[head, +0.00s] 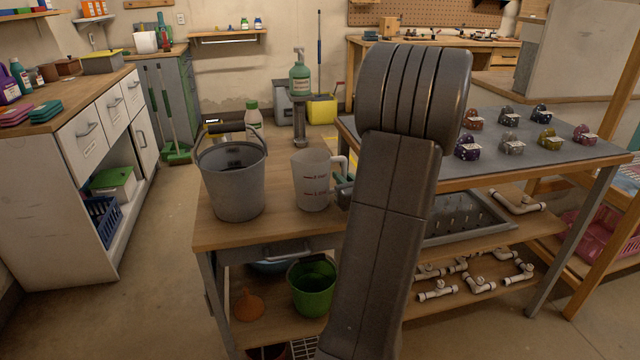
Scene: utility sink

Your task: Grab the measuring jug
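The measuring jug (311,183) is a translucent white jug with red markings. It stands upright on the wooden top of a small workbench, with its handle on the right. My gripper (344,190) is mostly hidden behind my own arm.
A grey metal bucket (233,182) stands close left of the jug. Behind are a white bottle with a green cap (253,115) and a green pump bottle (299,77). A grey-topped table (400,170) with several small coloured items is at right. Open floor lies left.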

